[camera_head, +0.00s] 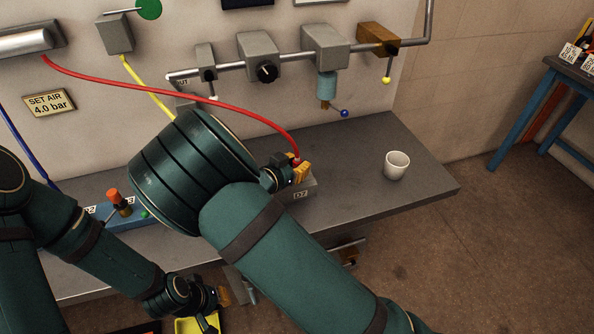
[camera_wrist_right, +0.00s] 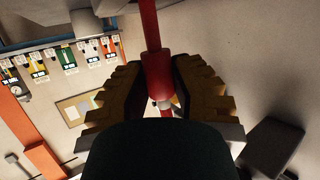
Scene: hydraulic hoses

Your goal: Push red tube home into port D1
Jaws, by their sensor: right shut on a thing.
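The red tube (camera_head: 180,97) arcs from a fitting on the wall panel down to my right gripper (camera_head: 299,173). My right gripper is shut on the tube's end, just above a grey block (camera_head: 304,190) on the bench. The block's label looks like D2, but is too small to be sure. In the right wrist view, the tube's thicker red sleeve (camera_wrist_right: 153,64) lies between the ridged fingers. Whether the tip touches a port is hidden. I cannot make out a D1 label. My left gripper (camera_head: 226,297) is low in front of the bench; its jaw opening is unclear.
A white cup (camera_head: 397,165) stands on the grey bench (camera_head: 365,140) to the right, with clear surface around it. A blue block (camera_head: 140,211) with an orange-topped valve is at the left. A pipe with several fittings (camera_head: 258,55) runs along the panel above.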

